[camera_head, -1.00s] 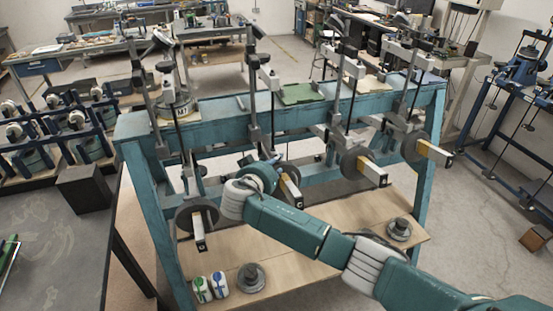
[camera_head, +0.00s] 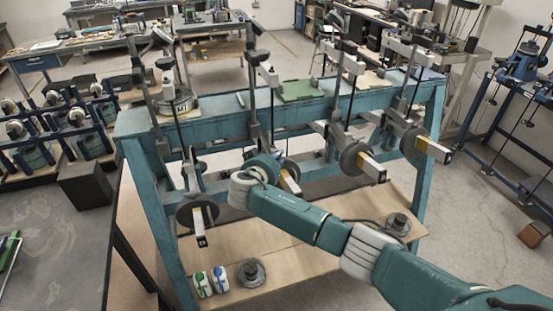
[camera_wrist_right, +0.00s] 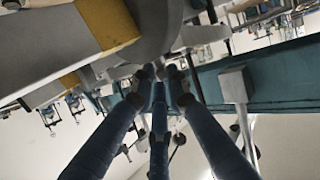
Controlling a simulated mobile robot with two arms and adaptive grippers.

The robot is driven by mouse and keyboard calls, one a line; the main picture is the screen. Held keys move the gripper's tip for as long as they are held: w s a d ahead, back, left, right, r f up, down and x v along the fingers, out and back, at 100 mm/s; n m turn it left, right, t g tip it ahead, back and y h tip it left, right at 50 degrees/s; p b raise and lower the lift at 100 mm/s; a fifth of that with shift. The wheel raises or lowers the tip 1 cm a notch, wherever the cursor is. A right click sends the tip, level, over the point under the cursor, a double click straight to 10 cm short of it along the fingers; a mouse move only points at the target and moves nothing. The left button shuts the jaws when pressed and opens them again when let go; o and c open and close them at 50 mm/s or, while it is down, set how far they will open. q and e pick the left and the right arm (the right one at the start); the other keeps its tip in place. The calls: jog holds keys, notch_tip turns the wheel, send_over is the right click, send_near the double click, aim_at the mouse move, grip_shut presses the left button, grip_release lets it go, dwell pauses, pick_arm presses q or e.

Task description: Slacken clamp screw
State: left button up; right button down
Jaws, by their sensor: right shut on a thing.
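The blue-green frame (camera_head: 215,128) carries a row of levers with grey discs and yellow-and-white ended bars. My right gripper (camera_head: 264,166) is at the second lever from the left, next to its bar end (camera_head: 289,180). In the right wrist view the three blue fingers of my gripper (camera_wrist_right: 160,80) come together at a small part below a grey disc (camera_wrist_right: 155,28), and they are shut on it. The fingertips hide most of that part, so I cannot make out the clamp screw's shape. My left gripper is not in view.
A neighbouring lever bar (camera_head: 198,226) hangs left of my arm, and another (camera_head: 371,167) is to its right. The wooden lower shelf (camera_head: 325,212) bears round weights (camera_head: 251,272) and two small bottles (camera_head: 211,282). A green mat (camera_head: 300,90) lies on the frame's top.

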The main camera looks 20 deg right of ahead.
jog(key=shift+s+a+f+y+b, duration=0.2)
jog(key=shift+a+f+y+b, duration=0.15)
jog(key=shift+f, duration=0.2)
jog(key=shift+a+n, duration=0.15)
jog(key=shift+n, duration=0.15)
jog(key=n+y, duration=0.1)
jog(key=y, duration=0.1)
jog(key=d+n+t+y, duration=0.1)
jog(key=d+r+n+y+p, duration=0.1)
jog(key=n+y, duration=0.1)
jog(key=shift+s+d+t+y, duration=0.15)
jog(key=shift+t+y, duration=0.2)
jog(key=shift+t, duration=0.05)
jog(key=shift+d+n+y+p, duration=0.25)
jog(key=shift+n+y+p, duration=0.55)
jog(key=shift+y, duration=0.2)
